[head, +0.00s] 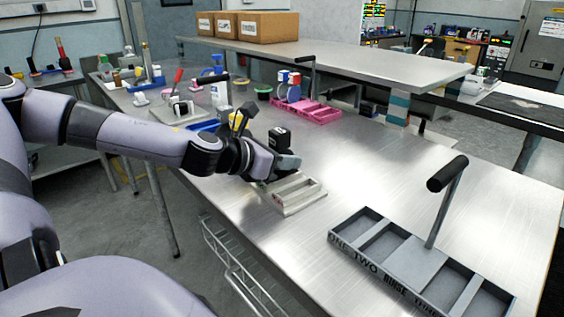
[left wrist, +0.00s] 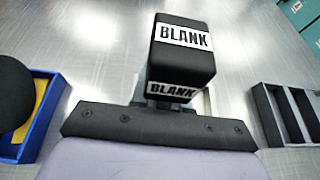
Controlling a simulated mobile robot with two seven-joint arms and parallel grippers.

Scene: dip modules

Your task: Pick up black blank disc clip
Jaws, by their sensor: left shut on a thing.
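The black blank disc clip (head: 279,137) stands upright at my left gripper (head: 277,166), its black top showing above the fingers. In the left wrist view the clip (left wrist: 181,50) is large and carries white labels reading BLANK. My left gripper is shut on it, just over the far end of a small beige rack (head: 298,196) on the steel table. The clip's lower part is hidden by the gripper, so I cannot tell whether it is clear of the rack. My right gripper is not in view.
A grey compartment tray (head: 405,262) with a tall black handle stands at the front right of the table. A pink rack (head: 312,112) with bottles is farther back. A blue tray (left wrist: 47,115) lies left of the clip in the wrist view.

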